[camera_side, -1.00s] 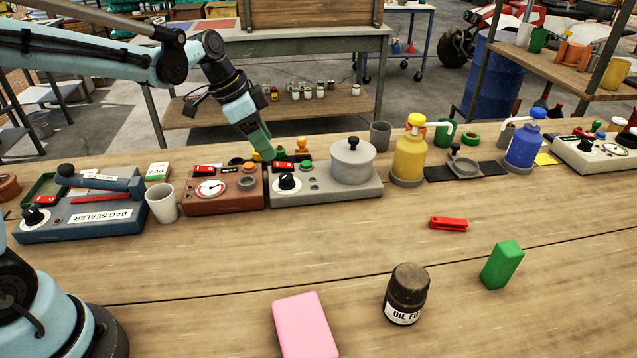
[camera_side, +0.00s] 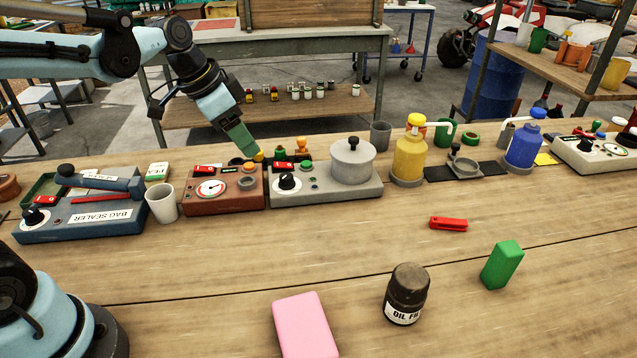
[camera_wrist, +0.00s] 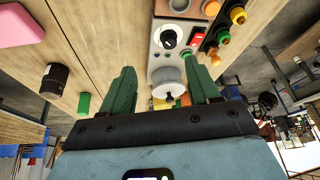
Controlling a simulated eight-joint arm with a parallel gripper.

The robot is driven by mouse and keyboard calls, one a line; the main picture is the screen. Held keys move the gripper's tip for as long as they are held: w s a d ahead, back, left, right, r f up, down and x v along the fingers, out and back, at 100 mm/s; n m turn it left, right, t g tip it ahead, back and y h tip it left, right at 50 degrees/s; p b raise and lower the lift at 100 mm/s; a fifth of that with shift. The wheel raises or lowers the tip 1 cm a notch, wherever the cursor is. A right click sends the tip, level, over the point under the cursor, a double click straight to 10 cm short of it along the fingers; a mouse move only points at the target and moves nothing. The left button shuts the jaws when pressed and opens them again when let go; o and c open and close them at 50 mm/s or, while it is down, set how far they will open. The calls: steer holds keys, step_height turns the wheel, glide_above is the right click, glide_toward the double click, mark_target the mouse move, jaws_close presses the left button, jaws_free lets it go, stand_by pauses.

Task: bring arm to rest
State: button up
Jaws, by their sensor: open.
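My gripper (camera_side: 254,152) has green fingers and hangs from my light-blue arm at the back of the workbench (camera_side: 330,240), pointing down and to the right. In the side view its tips appear over the back of the red-brown gauge box (camera_side: 225,200); I cannot tell whether they touch anything. In the wrist view my gripper (camera_wrist: 163,92) has its two green fingers apart with nothing held between them. Beyond them the wrist view shows the grey device (camera_wrist: 170,45) with a black knob and a lidded pot (camera_wrist: 168,80).
The grey device with its pot (camera_side: 353,165) stands right of the gauge box. A white cup (camera_side: 162,203) and a blue bag sealer (camera_side: 85,212) are to the left. Yellow (camera_side: 409,158) and blue (camera_side: 523,147) pump bottles stand right. A pink block (camera_side: 305,325), dark jar (camera_side: 406,292) and green block (camera_side: 502,265) stand in front.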

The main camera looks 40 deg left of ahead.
steer(key=s+d+f+n+t+y, duration=0.1)
steer(key=s+n, duration=0.4)
steer(key=s, duration=0.5)
steer(key=shift+s+f+n+t+y, duration=0.2)
steer(key=shift+f+n+t+y, duration=0.15)
steer(key=shift+f+t, duration=0.55)
steer(key=shift+d, duration=0.1)
